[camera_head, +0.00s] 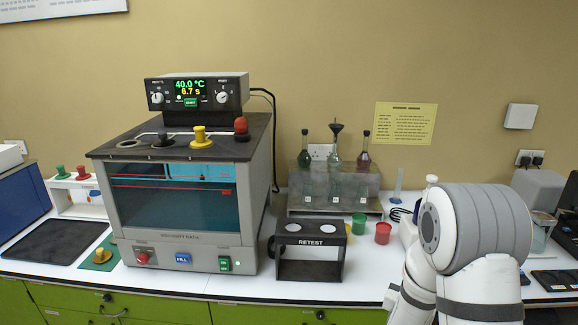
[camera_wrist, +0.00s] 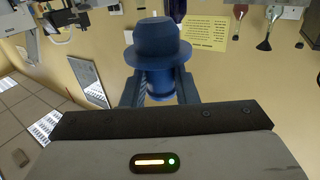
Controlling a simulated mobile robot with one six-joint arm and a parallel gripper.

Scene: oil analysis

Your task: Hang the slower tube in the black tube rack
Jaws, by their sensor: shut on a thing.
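The black tube rack (camera_head: 284,244), labelled RETEST, stands on the white bench right of the viscosity bath (camera_head: 180,238). Two round pale openings show in its top, with no tube in them. The bath display reads 40.0 °C and 6.7 s. In the wrist view my gripper (camera_wrist: 158,90) is shut on a blue-capped tube (camera_wrist: 155,45). Its cap faces the camera; the rest is hidden. My gripper is out of the head view.
A metal rack of flasks (camera_head: 334,190) stands behind the black rack. A white rack with green and red caps (camera_head: 76,192), a dark tray (camera_head: 55,245) and a yellow-capped item (camera_head: 99,256) lie at left.

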